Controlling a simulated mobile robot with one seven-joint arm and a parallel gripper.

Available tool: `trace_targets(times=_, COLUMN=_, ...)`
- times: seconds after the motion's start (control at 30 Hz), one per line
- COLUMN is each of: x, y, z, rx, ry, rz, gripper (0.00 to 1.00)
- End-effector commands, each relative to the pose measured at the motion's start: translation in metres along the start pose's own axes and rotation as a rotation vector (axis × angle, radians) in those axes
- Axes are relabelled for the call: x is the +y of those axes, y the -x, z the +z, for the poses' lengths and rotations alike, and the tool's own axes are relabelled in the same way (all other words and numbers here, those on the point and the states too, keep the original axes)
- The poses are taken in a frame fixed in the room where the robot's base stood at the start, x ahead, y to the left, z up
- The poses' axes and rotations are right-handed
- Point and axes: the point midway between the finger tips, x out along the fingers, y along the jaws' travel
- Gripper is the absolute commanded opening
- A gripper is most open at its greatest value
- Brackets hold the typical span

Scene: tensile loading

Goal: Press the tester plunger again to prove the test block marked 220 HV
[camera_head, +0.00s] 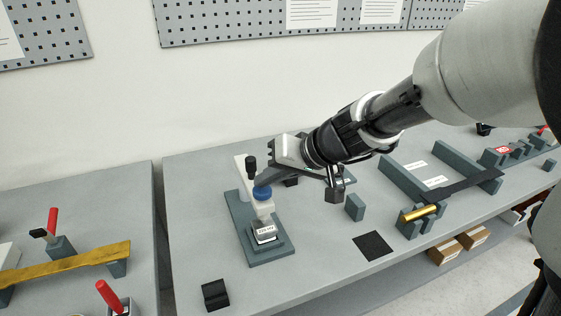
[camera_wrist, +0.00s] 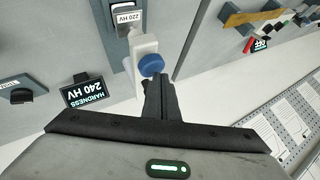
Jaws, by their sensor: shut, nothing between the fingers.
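The hardness tester is a white column and head on a grey-green base (camera_head: 271,256). Its blue plunger cap (camera_head: 262,193) sits on top of the head, and it also shows in the wrist view (camera_wrist: 151,64). The test block (camera_head: 265,234) lies under the head; its label reads 220 HV in the wrist view (camera_wrist: 125,17). My gripper (camera_head: 262,181) is shut and empty, its fingertips right at the blue cap. In the wrist view the shut fingers (camera_wrist: 157,80) end at the cap's edge. I cannot tell whether they touch it.
A small display (camera_wrist: 86,92) beside the tester reads HARDNESS 240 HV. A black holder (camera_head: 215,294) stands at the front. A black mat (camera_head: 373,246), grey blocks and a brass cylinder (camera_head: 418,212) are to the right. A second bench with red-handled tools is at left.

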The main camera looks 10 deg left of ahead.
Motion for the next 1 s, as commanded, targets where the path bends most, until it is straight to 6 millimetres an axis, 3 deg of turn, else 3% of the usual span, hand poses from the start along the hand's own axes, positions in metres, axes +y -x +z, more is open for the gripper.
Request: trace_targets(times=1.0, x=0.0055, y=-0.0075, z=0.0060, rx=-0.002, ry=0.000, rz=0.000, gripper=0.00)
